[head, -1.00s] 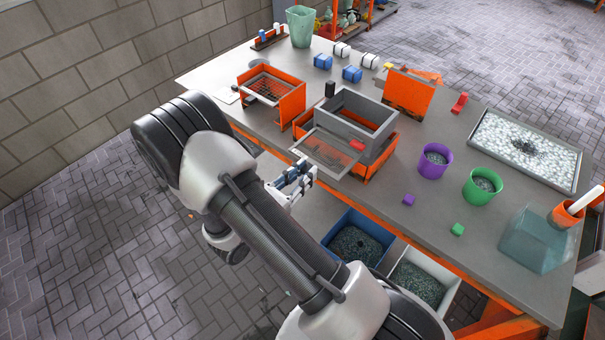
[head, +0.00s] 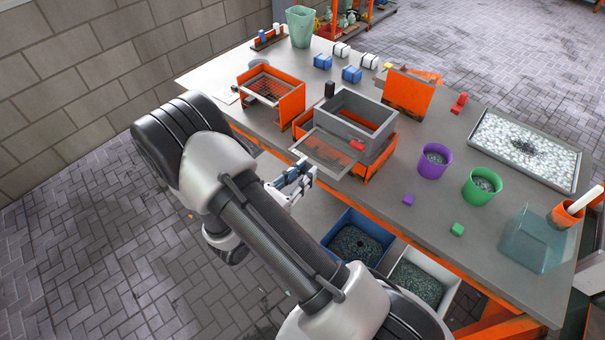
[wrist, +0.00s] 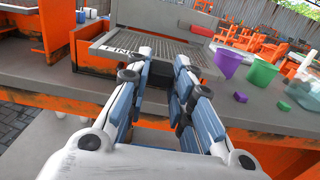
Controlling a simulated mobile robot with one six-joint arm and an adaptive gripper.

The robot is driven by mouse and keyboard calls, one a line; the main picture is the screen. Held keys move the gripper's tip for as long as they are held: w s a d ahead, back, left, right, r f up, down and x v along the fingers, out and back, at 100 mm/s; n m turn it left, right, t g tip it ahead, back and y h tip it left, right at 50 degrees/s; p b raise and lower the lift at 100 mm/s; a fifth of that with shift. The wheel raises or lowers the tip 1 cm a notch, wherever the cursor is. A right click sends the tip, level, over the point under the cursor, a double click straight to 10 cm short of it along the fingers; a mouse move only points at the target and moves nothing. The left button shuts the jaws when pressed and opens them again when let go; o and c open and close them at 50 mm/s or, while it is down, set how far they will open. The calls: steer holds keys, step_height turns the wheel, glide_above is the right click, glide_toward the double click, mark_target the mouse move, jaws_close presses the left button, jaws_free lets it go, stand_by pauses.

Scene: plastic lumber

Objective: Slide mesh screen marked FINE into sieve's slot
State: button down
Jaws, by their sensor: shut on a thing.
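The mesh screen (head: 324,151) has a grey frame and fine mesh. Its front edge reads FINE in the wrist view (wrist: 122,49). The sieve (head: 352,118) is a grey box on an orange stand on the bench. The screen lies flat at the sieve's front, jutting out toward my arm. Its far edge meets the sieve's front; how deep it sits in the slot is hidden. My gripper (wrist: 166,88) is shut on the screen's front edge, and it also shows in the head view (head: 296,177). The fingertips partly cover that edge.
An orange rack (head: 290,101) with another screen stands left of the sieve. A red piece (head: 356,145) sits at the sieve's front right. Purple (head: 435,161) and green (head: 482,187) cups stand to the right. Bins (head: 355,240) lie below the bench edge.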

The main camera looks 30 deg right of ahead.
mark_target(339, 141)
steer(key=shift+d, duration=0.2)
steer(key=shift+w+d, duration=0.15)
steer(key=shift+d, duration=0.1)
steer(key=shift+x, duration=6.4)
steer(key=c, duration=1.3)
jaws_free()
steer(key=shift+f, duration=0.1)
steer(key=v, duration=1.2)
steer(key=shift+a, duration=0.1)
